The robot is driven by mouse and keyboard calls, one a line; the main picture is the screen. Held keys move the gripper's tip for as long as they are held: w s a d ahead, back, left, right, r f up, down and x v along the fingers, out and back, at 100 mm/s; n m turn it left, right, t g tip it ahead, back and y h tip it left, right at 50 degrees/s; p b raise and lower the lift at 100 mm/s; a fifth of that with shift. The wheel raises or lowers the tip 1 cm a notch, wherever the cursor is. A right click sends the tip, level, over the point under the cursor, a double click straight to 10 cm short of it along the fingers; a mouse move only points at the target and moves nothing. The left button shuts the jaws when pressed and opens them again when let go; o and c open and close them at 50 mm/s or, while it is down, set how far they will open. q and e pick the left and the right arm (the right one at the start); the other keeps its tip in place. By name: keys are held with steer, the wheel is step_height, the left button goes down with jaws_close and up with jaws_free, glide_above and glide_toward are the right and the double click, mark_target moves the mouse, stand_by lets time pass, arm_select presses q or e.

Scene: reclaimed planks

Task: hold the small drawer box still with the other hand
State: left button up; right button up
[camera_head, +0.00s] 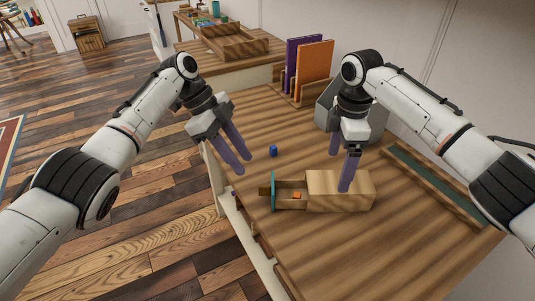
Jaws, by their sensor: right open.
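The small wooden drawer box (357,187) stands on the plank table. Its drawer is pulled out to the left, with a teal front panel (273,190). An orange cube (297,195) lies inside the open drawer. My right gripper (341,170) is open and points down at the box; one finger overlaps the box body in the picture, and I cannot tell whether it touches. My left gripper (244,162) is open and empty, above the table's left edge, behind and to the left of the drawer front.
A small blue cube (273,151) lies on the table behind the drawer. Purple (302,55) and orange (314,70) upright panels and a grey bin (325,112) stand at the back. A green-bottomed tray (430,180) lies at right. The front of the table is clear.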

mark_target(335, 181)
step_height(335, 181, down, 10)
steer(key=shift+f, duration=0.1)
stand_by(0.4)
steer(key=c, duration=1.4)
steer(key=shift+o, duration=0.2)
arm_select(q)
steer(key=c, duration=0.7)
steer(key=shift+f, duration=0.1)
jaws_close()
